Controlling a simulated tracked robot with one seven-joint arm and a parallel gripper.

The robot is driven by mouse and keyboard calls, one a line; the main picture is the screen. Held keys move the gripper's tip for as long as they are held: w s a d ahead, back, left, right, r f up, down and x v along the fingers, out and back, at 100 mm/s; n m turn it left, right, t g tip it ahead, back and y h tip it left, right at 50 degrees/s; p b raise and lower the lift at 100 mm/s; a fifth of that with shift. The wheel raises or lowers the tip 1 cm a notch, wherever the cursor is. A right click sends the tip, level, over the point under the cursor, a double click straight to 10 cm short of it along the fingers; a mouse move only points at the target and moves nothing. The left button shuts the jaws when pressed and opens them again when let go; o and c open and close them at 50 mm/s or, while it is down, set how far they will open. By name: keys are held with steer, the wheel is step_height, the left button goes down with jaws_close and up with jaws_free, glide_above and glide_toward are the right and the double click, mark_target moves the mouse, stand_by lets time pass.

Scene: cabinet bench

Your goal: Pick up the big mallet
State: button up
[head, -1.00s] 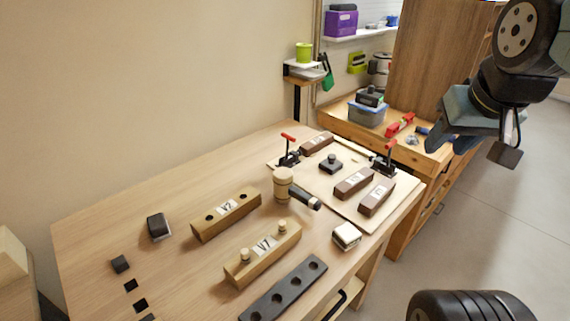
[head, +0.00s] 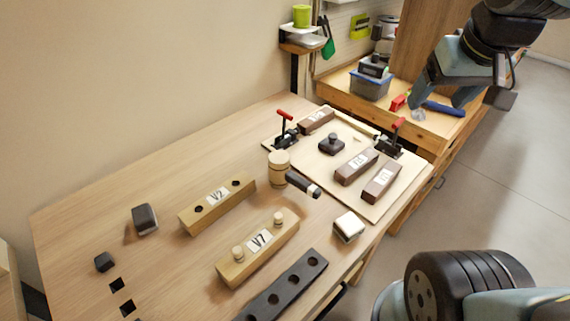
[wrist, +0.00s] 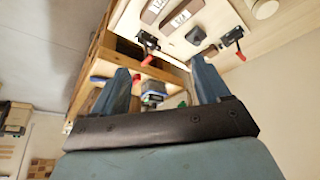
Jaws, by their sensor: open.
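The big mallet has a pale wooden head (head: 279,168) and a dark handle (head: 302,184). It lies on the wooden bench, left of the light board, with its handle pointing to the lower right in the head view. My gripper (head: 440,100) is at the upper right of the head view, above and beyond the board and well away from the mallet. In the wrist view my gripper (wrist: 162,85) shows two blue-grey fingers spread apart with nothing between them.
Wooden blocks V2 (head: 217,203) and V7 (head: 257,253) lie near the mallet. A white-topped block (head: 348,227) sits to its right. The board (head: 372,208) carries brown blocks and red-handled clamps (head: 284,130). A dark strip with holes (head: 283,288) lies in front.

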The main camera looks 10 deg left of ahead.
steer(key=shift+o, duration=1.2)
steer(key=w+a+f+n+g, duration=0.1)
steer(key=w+a+f+n, duration=0.1)
steer(key=w+a, duration=0.3)
steer(key=shift+a+n+g, duration=0.4)
steer(key=shift+a+n, duration=0.2)
steer(key=shift+a, duration=0.1)
steer(key=n+g, duration=0.3)
steer(key=n, duration=0.5)
glide_toward(279, 168)
steer(key=w, duration=0.1)
steer(key=w+r, duration=0.1)
steer(key=w, duration=0.1)
steer(key=shift+a+f, duration=0.2)
steer(key=shift+f, duration=0.15)
step_height(279, 168, down, 13)
steer(key=shift+f, duration=0.25)
steer(key=shift+c, duration=0.4)
steer(key=c, duration=1.2)
steer(key=shift+o, duration=0.2)
steer(key=shift+a+r, duration=0.1)
